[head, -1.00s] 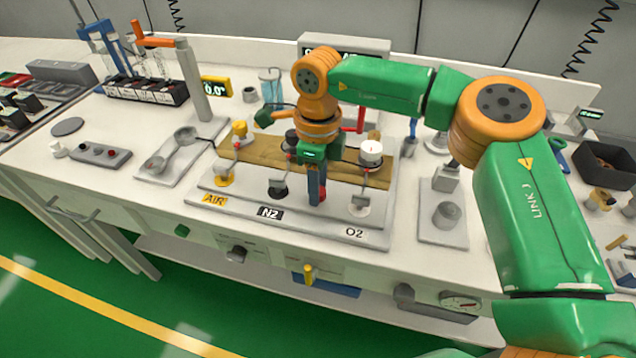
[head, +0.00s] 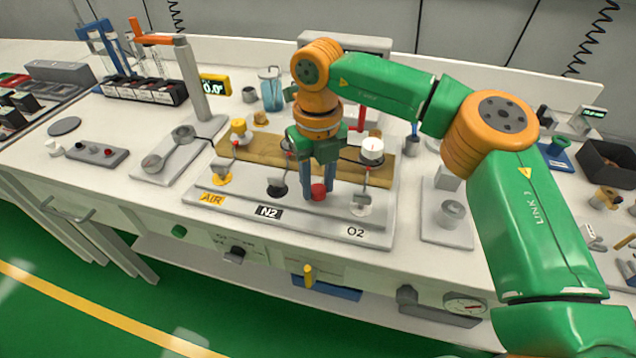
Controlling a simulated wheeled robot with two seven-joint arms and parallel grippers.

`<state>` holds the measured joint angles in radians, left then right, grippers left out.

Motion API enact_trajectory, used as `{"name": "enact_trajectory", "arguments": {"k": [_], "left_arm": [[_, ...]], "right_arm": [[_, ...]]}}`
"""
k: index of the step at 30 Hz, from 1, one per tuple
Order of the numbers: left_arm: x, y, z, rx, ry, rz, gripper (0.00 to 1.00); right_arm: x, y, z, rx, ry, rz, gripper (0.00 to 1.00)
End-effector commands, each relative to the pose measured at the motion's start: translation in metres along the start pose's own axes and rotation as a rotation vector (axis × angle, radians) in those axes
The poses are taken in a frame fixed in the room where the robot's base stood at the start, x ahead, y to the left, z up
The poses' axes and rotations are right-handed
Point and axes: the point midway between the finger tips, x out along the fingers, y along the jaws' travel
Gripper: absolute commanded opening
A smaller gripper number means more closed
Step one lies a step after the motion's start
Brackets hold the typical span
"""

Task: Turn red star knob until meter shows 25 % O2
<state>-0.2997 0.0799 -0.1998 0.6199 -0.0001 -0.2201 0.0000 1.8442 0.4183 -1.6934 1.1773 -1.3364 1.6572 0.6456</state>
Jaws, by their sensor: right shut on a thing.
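The red star knob (head: 318,192) sits on the front of the gas mixing board (head: 330,217), between the N2 and O2 labels. My right gripper (head: 318,187) points down from above, its two blue fingers on either side of the knob and shut on it. The meter (head: 372,43) stands at the back of the bench. My right arm hides most of its front, and I cannot read a value. My left gripper is not in view.
White (head: 372,150) and yellow (head: 238,126) knobs stand on the board near the gripper. A glass jar (head: 270,90) and a yellow display (head: 215,85) are behind to the left. A grey stand (head: 447,212) is to the right.

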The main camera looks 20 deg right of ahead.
Motion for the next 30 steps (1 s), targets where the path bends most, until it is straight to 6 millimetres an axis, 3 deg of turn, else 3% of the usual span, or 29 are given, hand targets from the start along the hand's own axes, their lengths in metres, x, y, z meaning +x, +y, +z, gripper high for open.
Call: {"name": "enact_trajectory", "arguments": {"k": [12,30], "left_arm": [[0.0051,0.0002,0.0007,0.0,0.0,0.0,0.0],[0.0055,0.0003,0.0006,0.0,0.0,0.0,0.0]], "right_arm": [[0.001,-0.0001,-0.0001,0.193,0.001,0.0,0.0],[0.0005,-0.0001,-0.0001,0.227,0.001,0.0,0.0]]}}
